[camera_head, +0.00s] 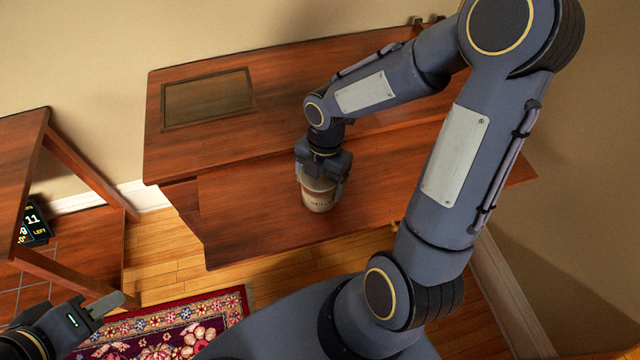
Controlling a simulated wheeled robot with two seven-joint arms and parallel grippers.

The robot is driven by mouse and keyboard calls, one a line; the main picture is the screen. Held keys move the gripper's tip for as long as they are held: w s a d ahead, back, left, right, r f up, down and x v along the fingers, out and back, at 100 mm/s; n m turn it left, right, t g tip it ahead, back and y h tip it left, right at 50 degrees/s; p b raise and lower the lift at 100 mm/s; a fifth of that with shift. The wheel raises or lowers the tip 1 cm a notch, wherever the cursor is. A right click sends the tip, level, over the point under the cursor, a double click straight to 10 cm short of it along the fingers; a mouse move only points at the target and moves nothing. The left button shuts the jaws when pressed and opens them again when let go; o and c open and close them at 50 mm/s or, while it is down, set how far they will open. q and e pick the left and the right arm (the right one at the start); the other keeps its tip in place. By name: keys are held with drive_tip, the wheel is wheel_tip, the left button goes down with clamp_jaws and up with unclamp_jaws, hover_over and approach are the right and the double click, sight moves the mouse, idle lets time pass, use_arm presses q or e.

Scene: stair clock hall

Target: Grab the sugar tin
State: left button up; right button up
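The sugar tin (319,198) is a small cream and brown cylinder with dark lettering, over the lower front surface of the wooden desk. My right gripper (321,178) points down over it from above, with one finger at its left side and one at its right side. The gripper hides the top of the tin. I cannot tell whether the fingers press on the tin or stand slightly apart from it, nor whether it rests on the desk. My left gripper (108,306) is at the lower left, away from the desk, above the floor and rug; its finger opening is unclear.
The desk (250,215) has a raised back part with a dark framed panel (207,97). A patterned rug (170,330) lies in front. The desk's front left is bare.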

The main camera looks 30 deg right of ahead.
drive_tip(key=c, duration=0.7)
drive_tip(key=shift+c, duration=0.2)
